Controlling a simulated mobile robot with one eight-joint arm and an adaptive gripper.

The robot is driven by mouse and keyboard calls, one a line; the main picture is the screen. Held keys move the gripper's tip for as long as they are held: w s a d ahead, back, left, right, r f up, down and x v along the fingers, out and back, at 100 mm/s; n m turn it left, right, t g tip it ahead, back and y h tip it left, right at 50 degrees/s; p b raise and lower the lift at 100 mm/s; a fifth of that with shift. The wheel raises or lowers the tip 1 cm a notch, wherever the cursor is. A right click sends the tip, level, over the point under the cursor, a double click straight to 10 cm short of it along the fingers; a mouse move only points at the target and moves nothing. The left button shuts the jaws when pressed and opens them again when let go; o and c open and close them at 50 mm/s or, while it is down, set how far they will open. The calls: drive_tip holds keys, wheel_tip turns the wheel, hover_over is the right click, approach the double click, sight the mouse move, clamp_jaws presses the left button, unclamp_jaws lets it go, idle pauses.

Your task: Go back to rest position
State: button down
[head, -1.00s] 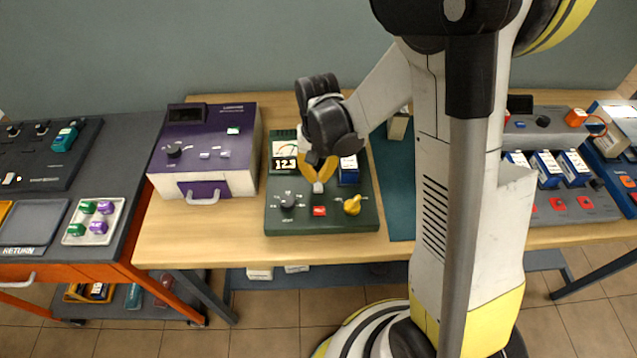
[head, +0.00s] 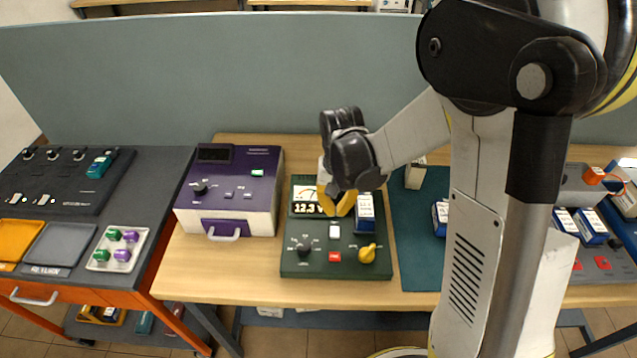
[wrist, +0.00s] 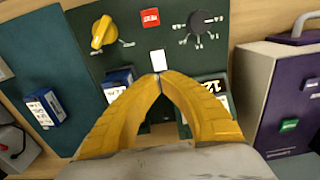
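My gripper (head: 338,213) has yellow fingers and hangs over the dark green tester panel (head: 296,263) on the wooden table. In the wrist view the fingertips (wrist: 160,77) meet, with nothing seen between them. They lie in line with a white switch (wrist: 157,61), which also shows clear of the fingers in the head view (head: 335,231). I cannot tell the exact height of the tips over the panel. The tester holds a blue-and-white battery (head: 365,212), a yellow knob (head: 367,253), a red button (head: 335,257) and a display (head: 304,208) partly hidden by my fingers.
A purple box (head: 236,190) with a handle stands left of the tester. Further left, a dark cart top (head: 150,170) carries trays. A teal mat (head: 408,262) lies to the right, partly behind my arm. Several blue-and-white batteries (head: 590,226) stand at far right. A grey-green partition (head: 220,80) rises behind.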

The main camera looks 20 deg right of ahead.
drive_tip(key=s+r+n+t+b, duration=0.3)
drive_tip(key=s+r+t+b, duration=0.3)
drive_tip(key=s+r, duration=0.5)
drive_tip(key=shift+s+n+t, duration=0.3)
drive_tip(key=shift+s+t, duration=0.3)
drive_tip(key=shift+s, duration=0.3)
idle(1.2)
